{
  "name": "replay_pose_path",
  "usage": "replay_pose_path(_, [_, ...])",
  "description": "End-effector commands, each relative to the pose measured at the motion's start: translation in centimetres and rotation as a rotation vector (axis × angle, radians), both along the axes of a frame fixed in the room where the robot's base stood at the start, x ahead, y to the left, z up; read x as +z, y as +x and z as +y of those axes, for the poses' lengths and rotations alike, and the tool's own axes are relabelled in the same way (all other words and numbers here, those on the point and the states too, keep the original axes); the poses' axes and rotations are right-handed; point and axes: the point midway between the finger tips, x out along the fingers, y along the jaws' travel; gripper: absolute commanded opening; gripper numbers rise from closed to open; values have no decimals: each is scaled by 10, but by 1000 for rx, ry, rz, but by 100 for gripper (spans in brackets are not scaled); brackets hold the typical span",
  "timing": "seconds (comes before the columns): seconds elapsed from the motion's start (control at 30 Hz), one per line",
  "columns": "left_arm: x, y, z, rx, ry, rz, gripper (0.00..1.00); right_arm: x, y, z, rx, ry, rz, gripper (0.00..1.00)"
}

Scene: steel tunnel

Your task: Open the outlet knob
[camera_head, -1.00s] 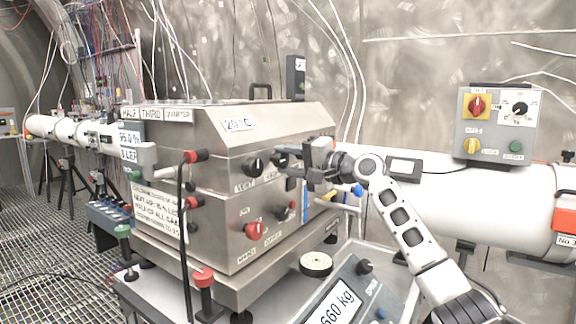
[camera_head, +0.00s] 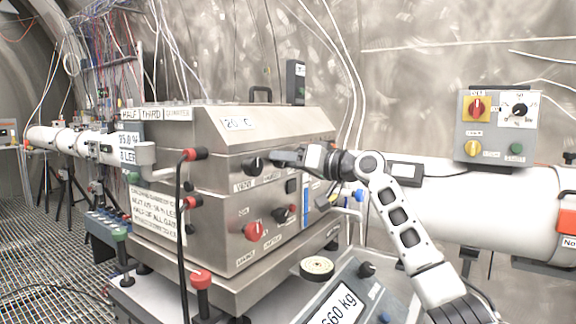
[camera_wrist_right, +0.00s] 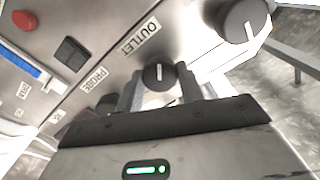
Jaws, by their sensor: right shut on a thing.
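The outlet knob (camera_wrist_right: 158,76) is a black round knob with a white pointer line, beside the OUTLET label (camera_wrist_right: 139,38) on the steel box. In the right wrist view it sits between the fingers of my right gripper (camera_wrist_right: 165,92), which is shut on it. In the head view my right gripper (camera_head: 285,157) reaches in from the right to the upper front of the steel box (camera_head: 215,205) and largely covers the knob. My left gripper is not in view.
A second black knob (camera_head: 252,165), labelled VENT, is close to the left of my gripper. A red knob (camera_head: 254,230) and small switches are below.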

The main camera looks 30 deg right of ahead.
Motion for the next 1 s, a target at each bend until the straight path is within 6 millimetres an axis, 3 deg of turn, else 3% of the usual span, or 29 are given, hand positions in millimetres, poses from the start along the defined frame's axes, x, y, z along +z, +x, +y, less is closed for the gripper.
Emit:
replay_pose_path(0.37, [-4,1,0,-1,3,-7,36,-4,0,1,4,-160,-57,15])
replay_pose_path(0.93, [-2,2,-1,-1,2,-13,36,-4,1,1,4,-187,-66,15])
replay_pose_path(0.97, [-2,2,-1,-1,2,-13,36,-4,0,1,4,-187,-66,43])
replay_pose_path(1.0, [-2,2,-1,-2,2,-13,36,-4,1,1,4,-187,-66,54])
